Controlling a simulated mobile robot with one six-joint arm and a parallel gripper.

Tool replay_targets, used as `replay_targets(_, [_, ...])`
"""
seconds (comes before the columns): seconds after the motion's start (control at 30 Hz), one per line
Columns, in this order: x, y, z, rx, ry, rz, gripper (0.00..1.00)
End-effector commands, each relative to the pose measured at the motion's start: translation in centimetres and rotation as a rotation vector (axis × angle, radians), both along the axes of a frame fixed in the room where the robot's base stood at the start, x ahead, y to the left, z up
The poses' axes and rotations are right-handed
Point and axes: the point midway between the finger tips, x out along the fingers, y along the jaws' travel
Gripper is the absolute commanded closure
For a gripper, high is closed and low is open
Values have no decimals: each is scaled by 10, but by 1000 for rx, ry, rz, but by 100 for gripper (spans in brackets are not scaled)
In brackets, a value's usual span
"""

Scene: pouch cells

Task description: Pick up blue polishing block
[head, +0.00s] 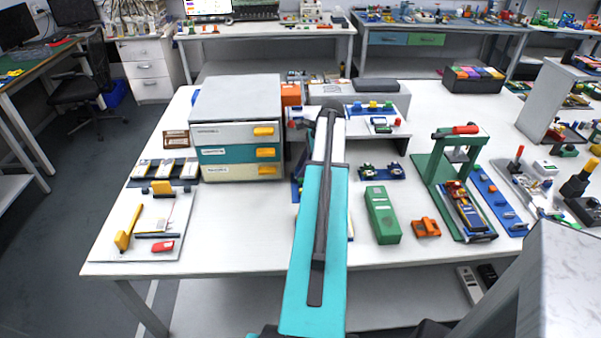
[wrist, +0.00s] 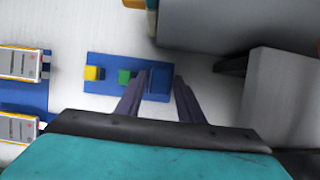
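The blue polishing block (wrist: 160,81) sits at the right end of a blue tray (wrist: 107,62) in the wrist view, in a row with a green block (wrist: 125,76) and a yellow block (wrist: 92,72). My gripper (wrist: 161,80) is open, with one dark finger on each side of the blue block in the picture. I cannot tell whether the fingers are down at the block's height or touching it. In the head view my teal arm hides the gripper and the blue block; only a sliver of blue shows beside the arm.
A grey drawer cabinet (head: 237,105) stands left of my arm. A grey raised shelf (head: 385,98) is behind and right. In the wrist view a grey body (wrist: 225,25) rises close to the tray. Pouch cells (wrist: 18,64) lie on a blue rack at left.

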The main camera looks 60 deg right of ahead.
Motion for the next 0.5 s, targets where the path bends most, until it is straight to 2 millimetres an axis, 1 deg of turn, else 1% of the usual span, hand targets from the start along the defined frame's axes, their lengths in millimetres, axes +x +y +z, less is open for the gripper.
replay_targets(0.37, [0,0,0,0,0,1,66])
replay_targets(0.4, [0,0,0,0,0,1,69])
replay_targets(0.47, [0,0,0,0,0,1,79])
replay_targets(0.5, [0,0,0,0,0,1,86])
